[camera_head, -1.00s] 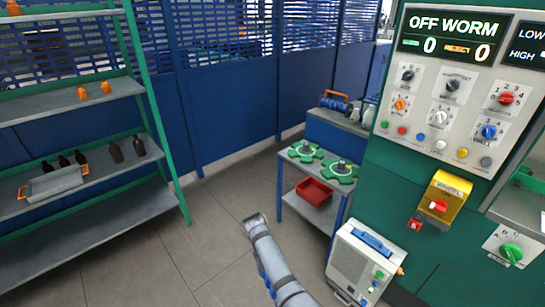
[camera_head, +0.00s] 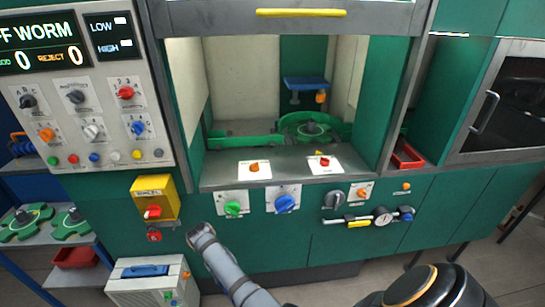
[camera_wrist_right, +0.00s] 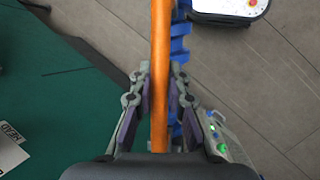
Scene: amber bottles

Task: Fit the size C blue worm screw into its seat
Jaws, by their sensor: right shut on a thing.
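In the right wrist view, my right gripper (camera_wrist_right: 157,100) is shut on the long orange handle (camera_wrist_right: 160,60). A blue ridged part, which looks like the worm screw (camera_wrist_right: 181,45), shows behind and to the right of this bar, partly hidden by it and by the fingers. Its size letter cannot be read. In the head view, the machine's open bay (camera_head: 270,90) holds a green round fixture with a dark hub (camera_head: 312,128) and a blue bracket (camera_head: 306,83) above it. I cannot tell which part is the seat. My left gripper is out of view.
The control panel (camera_head: 85,105) reads "OFF WORM". A yellow-housed switch (camera_head: 155,199) and several knobs line the green front. A grey case (camera_head: 150,285) stands on the floor at left, beside a rack with green parts (camera_head: 72,222) and a red bin (camera_head: 76,257).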

